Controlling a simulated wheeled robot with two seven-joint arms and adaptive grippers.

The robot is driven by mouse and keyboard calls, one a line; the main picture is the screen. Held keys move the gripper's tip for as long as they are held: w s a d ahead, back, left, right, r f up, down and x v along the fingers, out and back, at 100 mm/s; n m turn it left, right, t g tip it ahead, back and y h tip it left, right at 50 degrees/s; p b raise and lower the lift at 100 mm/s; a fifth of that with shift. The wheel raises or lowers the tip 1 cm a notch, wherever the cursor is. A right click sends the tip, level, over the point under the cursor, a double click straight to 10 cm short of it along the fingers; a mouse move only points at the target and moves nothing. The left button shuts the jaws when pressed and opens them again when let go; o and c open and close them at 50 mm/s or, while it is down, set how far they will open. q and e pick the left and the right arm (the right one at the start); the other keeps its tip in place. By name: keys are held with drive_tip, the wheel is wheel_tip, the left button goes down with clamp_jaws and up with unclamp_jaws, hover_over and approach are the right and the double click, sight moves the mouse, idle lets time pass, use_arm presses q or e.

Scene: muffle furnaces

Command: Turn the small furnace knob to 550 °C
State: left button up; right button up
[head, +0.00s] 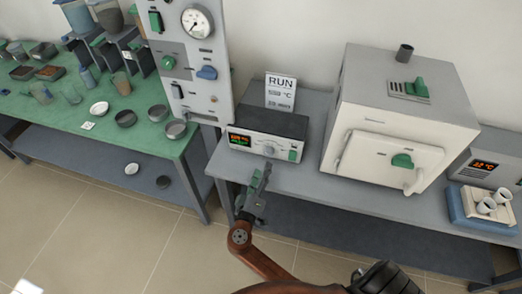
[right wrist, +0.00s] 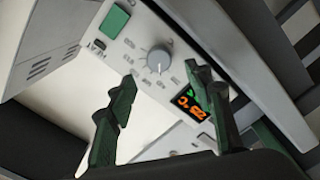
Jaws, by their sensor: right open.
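The small control box (head: 265,135) stands on the grey bench, left of the white furnace (head: 345,105). Its front has a display (head: 240,140) with orange and green characters, a round grey knob (head: 269,150) and a green switch (head: 293,155). The right wrist view shows the knob (right wrist: 158,60) with a light pointer line, ringed by small marks I cannot read. My right gripper (head: 260,180) is open and empty, just in front of the box. In the right wrist view its fingers (right wrist: 160,77) stand apart, with the knob beyond their tips, not touched. My left gripper is out of view.
A card reading RUN (head: 281,92) stands behind the box. A tall panel with a gauge (head: 197,22) rises to the left. A green table (head: 95,145) holds dishes and jars. On the right, a blue tray (head: 462,207) holds white cups near another display unit (head: 485,165).

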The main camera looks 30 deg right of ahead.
sight(268, 155)
drive_tip(key=x, duration=0.5)
drive_tip(key=shift+b, duration=0.3)
drive_tip(key=shift+x, duration=0.9)
drive_tip(key=shift+w+d, duration=0.15)
drive_tip(key=shift+d, duration=0.1)
drive_tip(key=c, duration=1.2)
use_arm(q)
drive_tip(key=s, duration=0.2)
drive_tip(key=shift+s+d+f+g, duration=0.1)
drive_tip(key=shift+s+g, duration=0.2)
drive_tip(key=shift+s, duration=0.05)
use_arm(e)
drive_tip(key=shift+o, duration=0.2)
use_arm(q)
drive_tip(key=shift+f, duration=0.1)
